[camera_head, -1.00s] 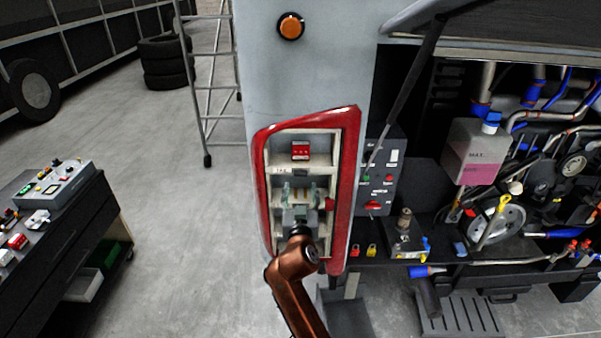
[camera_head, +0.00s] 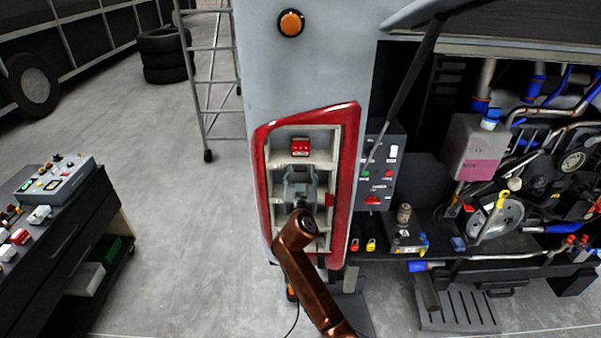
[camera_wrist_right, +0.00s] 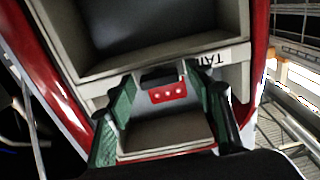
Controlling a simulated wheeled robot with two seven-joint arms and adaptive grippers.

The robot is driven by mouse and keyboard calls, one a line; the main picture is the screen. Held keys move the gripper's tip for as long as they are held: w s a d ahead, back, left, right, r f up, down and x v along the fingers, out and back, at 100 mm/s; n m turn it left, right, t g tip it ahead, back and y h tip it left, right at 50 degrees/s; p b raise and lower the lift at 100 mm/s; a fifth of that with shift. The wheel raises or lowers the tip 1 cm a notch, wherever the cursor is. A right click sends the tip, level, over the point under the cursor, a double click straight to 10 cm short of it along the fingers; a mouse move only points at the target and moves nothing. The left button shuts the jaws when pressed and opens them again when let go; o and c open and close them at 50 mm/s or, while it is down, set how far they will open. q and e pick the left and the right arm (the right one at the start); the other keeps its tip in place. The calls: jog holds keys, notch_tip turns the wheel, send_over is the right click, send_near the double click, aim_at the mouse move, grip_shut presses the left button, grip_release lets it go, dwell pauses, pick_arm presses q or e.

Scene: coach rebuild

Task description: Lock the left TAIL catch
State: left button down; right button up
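The tall red-rimmed lamp housing (camera_head: 352,150) stands open with pale bays inside. My right gripper (camera_head: 300,175) is in front of its middle bays, with its arm coming up from below. In the right wrist view my right gripper (camera_wrist_right: 168,98) has its green-padded fingers spread apart. The label TAIL (camera_wrist_right: 205,60) shows just beyond the fingers, under a dark open bay (camera_wrist_right: 150,25). A red plate with white dots (camera_wrist_right: 168,92) and a small dark piece (camera_wrist_right: 160,75) show between the fingers. I cannot tell whether they touch. The left TAIL catch cannot be made out clearly. My left gripper is out of view.
A red dotted block (camera_head: 300,147) sits in the top bay, and a red piece (camera_head: 329,200) at the right inner edge. A dark control panel (camera_head: 383,175) and the engine bay are to the right. A workbench (camera_head: 70,235) stands left, with clear floor between.

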jog(key=c, duration=1)
jog(key=shift+n, duration=1.4)
jog(key=n+p, duration=0.1)
jog(key=n, duration=0.2)
jog(key=shift+n, duration=0.4)
jog(key=n+p, duration=0.2)
jog(key=n, duration=0.3)
jog(key=shift+a, duration=0.1)
jog(key=n+p, duration=0.3)
jog(key=n, duration=0.3)
jog(key=shift+f, duration=0.1)
jog(key=shift+n, duration=0.3)
